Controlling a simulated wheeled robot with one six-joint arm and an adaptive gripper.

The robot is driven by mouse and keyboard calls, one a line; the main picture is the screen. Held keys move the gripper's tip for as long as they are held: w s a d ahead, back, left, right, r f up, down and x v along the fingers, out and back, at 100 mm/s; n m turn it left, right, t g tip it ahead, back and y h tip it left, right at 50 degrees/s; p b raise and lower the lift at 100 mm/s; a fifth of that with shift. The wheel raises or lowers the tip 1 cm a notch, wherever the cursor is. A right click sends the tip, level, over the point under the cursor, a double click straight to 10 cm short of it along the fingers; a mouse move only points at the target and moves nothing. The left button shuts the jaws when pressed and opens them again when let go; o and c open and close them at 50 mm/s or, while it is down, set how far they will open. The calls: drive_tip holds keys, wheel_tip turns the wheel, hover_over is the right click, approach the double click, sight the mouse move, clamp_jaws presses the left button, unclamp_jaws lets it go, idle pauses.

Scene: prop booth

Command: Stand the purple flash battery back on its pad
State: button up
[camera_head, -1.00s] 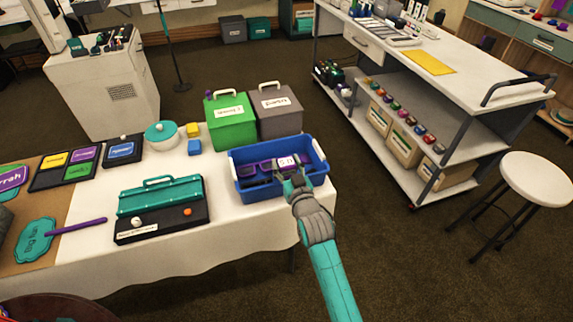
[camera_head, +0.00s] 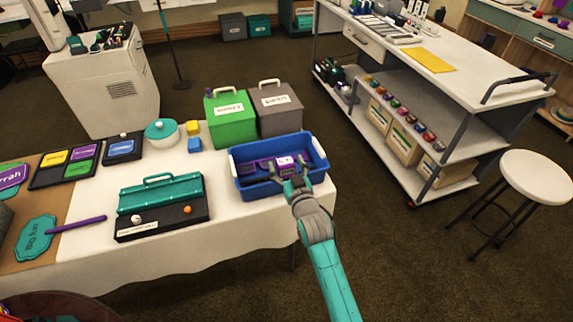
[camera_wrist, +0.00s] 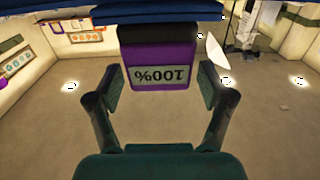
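The purple flash battery (camera_wrist: 160,76) has a pale label reading "100%", upside down in the wrist view, and a dark band at its end. In the head view its purple body and pale label (camera_head: 285,161) show at the blue bin (camera_head: 258,191), at my gripper's fingertips. My gripper (camera_head: 289,166) is open, with one finger on each side of the battery. In the wrist view, my gripper (camera_wrist: 160,88) has small gaps beside the battery, though contact is hard to judge. I cannot pick out the battery's pad for certain.
Other dark and purple shapes lie in the bin. A green box (camera_head: 231,121) and a grey box (camera_head: 277,110) stand behind it. A teal-and-black case (camera_head: 161,206) sits to its left. A white cart (camera_head: 420,60) and a stool (camera_head: 540,178) stand right, with floor between.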

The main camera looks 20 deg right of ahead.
drive_tip(key=shift+r, duration=0.1)
drive_tip(key=shift+s+r, duration=0.1)
drive_tip(key=shift+r, duration=0.5)
drive_tip(key=s, duration=1.2)
drive_tip(key=shift+f, duration=0.1)
drive_tip(key=s+f+g, duration=0.1)
drive_tip(key=s+f, duration=0.1)
drive_tip(key=s, duration=1.4)
drive_tip(key=s+f+g, duration=0.1)
drive_tip(key=s+f, duration=0.2)
drive_tip(key=s, duration=1.4)
drive_tip(key=shift+f, duration=0.35)
drive_tip(key=shift+o, duration=0.4)
drive_tip(key=s+r+g, duration=0.1)
drive_tip(key=s+r, duration=0.3)
drive_tip(key=s, duration=0.4)
drive_tip(key=shift+s, duration=0.3)
